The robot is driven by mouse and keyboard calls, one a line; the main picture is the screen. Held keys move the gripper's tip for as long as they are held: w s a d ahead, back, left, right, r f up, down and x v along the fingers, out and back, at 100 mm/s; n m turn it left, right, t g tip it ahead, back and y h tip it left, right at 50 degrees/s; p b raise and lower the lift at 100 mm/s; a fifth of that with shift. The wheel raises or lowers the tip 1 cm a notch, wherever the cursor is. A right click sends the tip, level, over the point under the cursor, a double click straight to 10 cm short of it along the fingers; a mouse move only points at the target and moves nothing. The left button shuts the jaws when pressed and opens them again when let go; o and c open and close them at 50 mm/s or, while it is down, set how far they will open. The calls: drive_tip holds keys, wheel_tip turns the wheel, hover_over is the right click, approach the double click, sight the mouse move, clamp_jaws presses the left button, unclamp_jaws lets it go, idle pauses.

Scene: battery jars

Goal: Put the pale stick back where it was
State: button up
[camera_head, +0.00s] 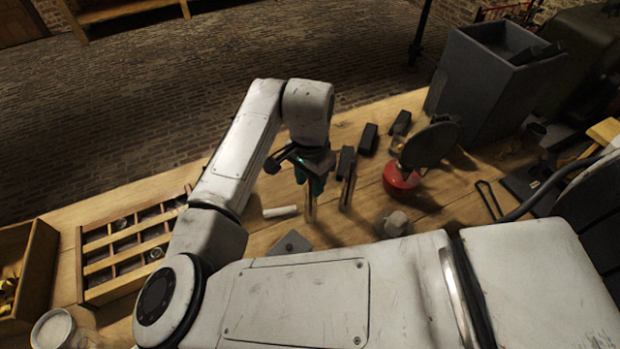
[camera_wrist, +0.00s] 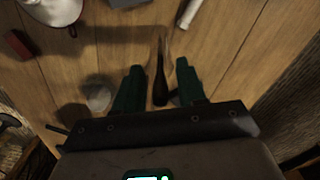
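The pale stick (camera_head: 281,211) is a short whitish rod lying on the wooden table, left of and nearer than my gripper (camera_head: 311,186). It also shows at the top of the wrist view (camera_wrist: 189,14), apart from my fingers. My gripper (camera_wrist: 158,88) has two green fingers, spread apart. A dark-handled tool with a thin, paler end (camera_wrist: 160,78) shows in the gap between them, with space on both sides. I cannot tell how far below the fingertips it is.
A compartmented wooden tray (camera_head: 84,262) is at left. A red canister (camera_head: 401,177) with a dark round disc stands at right. Dark blocks (camera_head: 368,138) lie behind. A grey square piece (camera_head: 290,243) and a small greyish object (camera_head: 395,222) lie nearer. A grey bin (camera_head: 485,85) stands back right.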

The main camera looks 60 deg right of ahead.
drive_tip(key=shift+r, duration=0.15)
wheel_tip(320, 180, up, 12)
drive_tip(key=shift+r, duration=0.1)
idle(0.5)
